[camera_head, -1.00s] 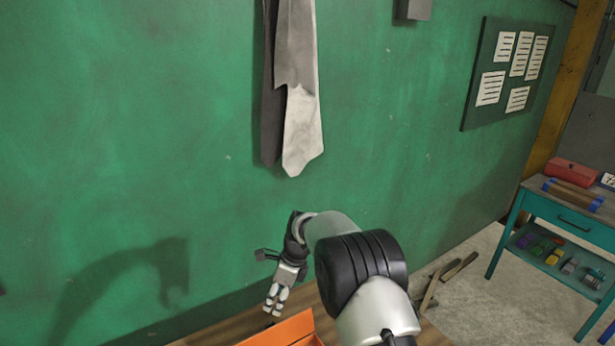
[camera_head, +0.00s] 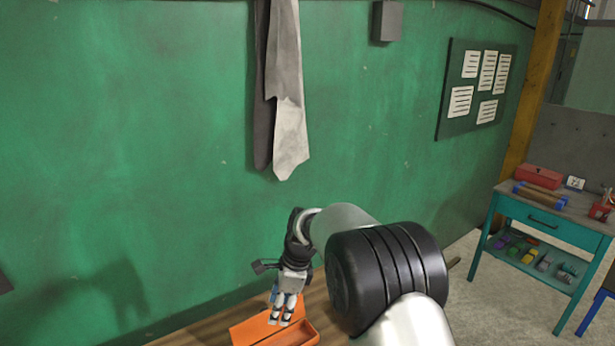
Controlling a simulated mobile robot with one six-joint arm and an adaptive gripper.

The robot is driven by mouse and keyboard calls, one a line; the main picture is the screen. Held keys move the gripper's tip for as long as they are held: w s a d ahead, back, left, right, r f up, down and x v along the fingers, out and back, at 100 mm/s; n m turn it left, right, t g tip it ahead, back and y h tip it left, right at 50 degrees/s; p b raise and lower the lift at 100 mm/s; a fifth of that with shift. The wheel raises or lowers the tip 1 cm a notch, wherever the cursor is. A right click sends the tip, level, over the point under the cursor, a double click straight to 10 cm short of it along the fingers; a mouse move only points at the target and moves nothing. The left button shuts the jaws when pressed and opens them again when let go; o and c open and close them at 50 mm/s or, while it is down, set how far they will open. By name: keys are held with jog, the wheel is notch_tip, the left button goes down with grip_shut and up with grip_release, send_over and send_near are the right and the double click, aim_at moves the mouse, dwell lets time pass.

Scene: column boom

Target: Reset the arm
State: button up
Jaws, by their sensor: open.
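My gripper (camera_head: 281,317) points down at the lower middle of the head view. Its fingers are pale and a small gap shows between them; it is open, and I see nothing held in it. It is over or in front of an orange open box (camera_head: 304,334) on a wooden surface (camera_head: 205,331). I cannot tell whether the fingertips reach inside the box. My arm comes in from the lower right and hides part of the surface.
A green wall (camera_head: 130,150) stands close behind the gripper, with a grey cloth (camera_head: 289,135) hanging above it. A teal table (camera_head: 545,222) with a red box (camera_head: 539,177) stands at the right. Open floor (camera_head: 490,305) lies between.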

jog(key=s+d+r+n+t+h+b, duration=0.15)
jog(key=s+d+r+n+b, duration=0.25)
jog(key=s+d+r+n, duration=0.7)
jog(key=s+d+f+n+t+h+b, duration=0.1)
jog(key=s+d, duration=0.4)
jog(key=s, duration=0.7)
jog(key=s+d+f+n+t+b, duration=0.2)
jog(key=s+d+n, duration=0.3)
jog(key=s, duration=0.7)
jog(key=shift+s+h+b, duration=0.35)
jog(key=shift+s+b, duration=0.05)
jog(key=shift+b, duration=0.35)
